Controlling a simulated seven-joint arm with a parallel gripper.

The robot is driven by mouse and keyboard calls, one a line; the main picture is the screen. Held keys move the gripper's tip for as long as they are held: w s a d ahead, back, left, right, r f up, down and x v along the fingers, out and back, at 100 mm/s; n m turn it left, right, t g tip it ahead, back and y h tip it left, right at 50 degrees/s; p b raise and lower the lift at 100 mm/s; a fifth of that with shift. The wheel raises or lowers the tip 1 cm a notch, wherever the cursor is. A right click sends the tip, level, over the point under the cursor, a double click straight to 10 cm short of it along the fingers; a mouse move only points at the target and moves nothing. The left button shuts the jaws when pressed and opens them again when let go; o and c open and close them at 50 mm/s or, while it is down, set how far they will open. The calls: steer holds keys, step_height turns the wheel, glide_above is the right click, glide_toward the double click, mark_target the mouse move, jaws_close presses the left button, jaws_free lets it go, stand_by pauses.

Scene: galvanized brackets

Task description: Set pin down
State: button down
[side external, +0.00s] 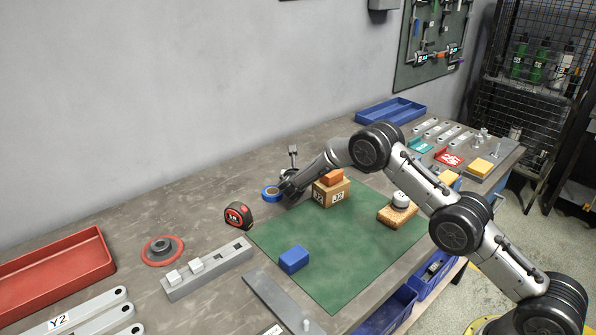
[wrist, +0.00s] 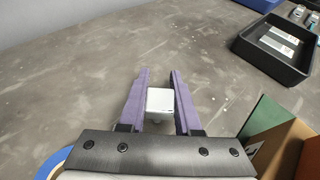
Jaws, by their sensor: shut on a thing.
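My gripper (wrist: 160,95) is shut on the pin, with a purple finger on each side. The pin (wrist: 160,101) has a pale, square head; its lower part is mostly hidden behind the head. In the side external view my gripper (side external: 291,168) is over the bench behind the green mat, between the blue tape roll and the cardboard box. The pin's small grey head (side external: 293,149) shows there beyond the wrist. I cannot tell whether the pin touches the bench. A grey bar fixture (side external: 222,270) at the front left carries similar pale square heads (side external: 196,265).
Bare bench (wrist: 100,75) surrounds the pin. The blue tape roll (side external: 270,193) is close to my wrist. The cardboard box (side external: 325,194) with an orange block (side external: 332,177) stands at its right. A black tray (wrist: 282,52) lies farther right. A tape measure (side external: 239,215) is nearer left.

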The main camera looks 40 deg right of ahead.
steer(key=shift+f, duration=0.15)
steer(key=c, duration=0.6)
jaws_free()
steer(key=shift+s+a+r, duration=0.15)
steer(key=shift+a+r, duration=0.1)
steer(key=shift+r, duration=0.05)
steer(key=v, duration=1.1)
steer(key=shift+s+a+r, duration=0.1)
steer(key=shift+s, duration=0.1)
